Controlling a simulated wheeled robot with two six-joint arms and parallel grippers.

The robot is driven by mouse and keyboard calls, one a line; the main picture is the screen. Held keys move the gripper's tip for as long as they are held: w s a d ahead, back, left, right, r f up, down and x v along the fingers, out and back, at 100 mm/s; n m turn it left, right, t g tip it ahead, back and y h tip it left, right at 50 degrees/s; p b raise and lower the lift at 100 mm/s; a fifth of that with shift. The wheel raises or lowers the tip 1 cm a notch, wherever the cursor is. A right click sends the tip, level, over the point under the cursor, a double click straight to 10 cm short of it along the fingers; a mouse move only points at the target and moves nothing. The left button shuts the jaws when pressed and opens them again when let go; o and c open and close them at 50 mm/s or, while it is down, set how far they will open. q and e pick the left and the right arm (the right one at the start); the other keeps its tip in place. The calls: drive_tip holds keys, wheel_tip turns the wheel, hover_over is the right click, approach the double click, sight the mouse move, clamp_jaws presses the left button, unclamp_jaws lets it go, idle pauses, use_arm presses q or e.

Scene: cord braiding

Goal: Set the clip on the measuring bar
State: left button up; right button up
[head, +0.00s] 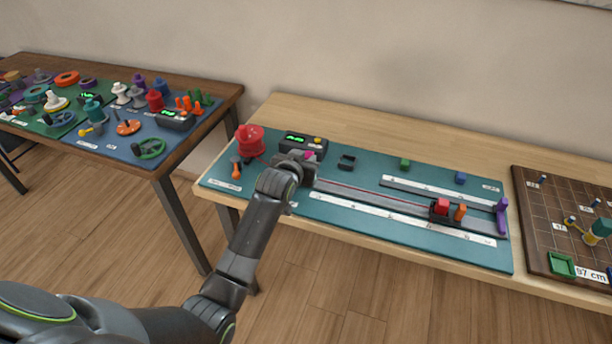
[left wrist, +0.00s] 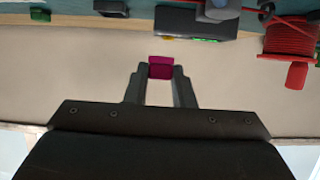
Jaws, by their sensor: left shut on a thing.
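My left gripper (head: 306,161) is over the left part of the teal mat and is shut on a small magenta clip (head: 310,154). The clip also shows between the fingertips in the left wrist view (left wrist: 160,69). In the head view the gripper mostly hides it. A long white measuring bar (head: 400,218) with marks lies along the front of the mat, to the right of the gripper. A shorter marked white strip (head: 430,188) lies behind it. I cannot tell which one the task means. My right gripper is not in view.
A red cord (head: 370,194) runs along a dark rail to a red block (head: 441,205), an orange piece (head: 460,212) and a purple post (head: 502,215). A red spool (head: 250,140), a display box (head: 303,145) and a dark bracket (head: 347,162) stand near the gripper.

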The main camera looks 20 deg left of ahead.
use_arm(q)
drive_tip(key=shift+f, duration=0.9)
wheel_tip(320, 180, down, 4)
drive_tip(key=shift+r+p, duration=0.1)
drive_tip(key=shift+p, duration=0.4)
drive_tip(key=shift+f, duration=0.2)
drive_tip(key=shift+f, duration=0.15)
drive_tip(key=o, duration=0.9)
drive_tip(key=shift+o, duration=0.2)
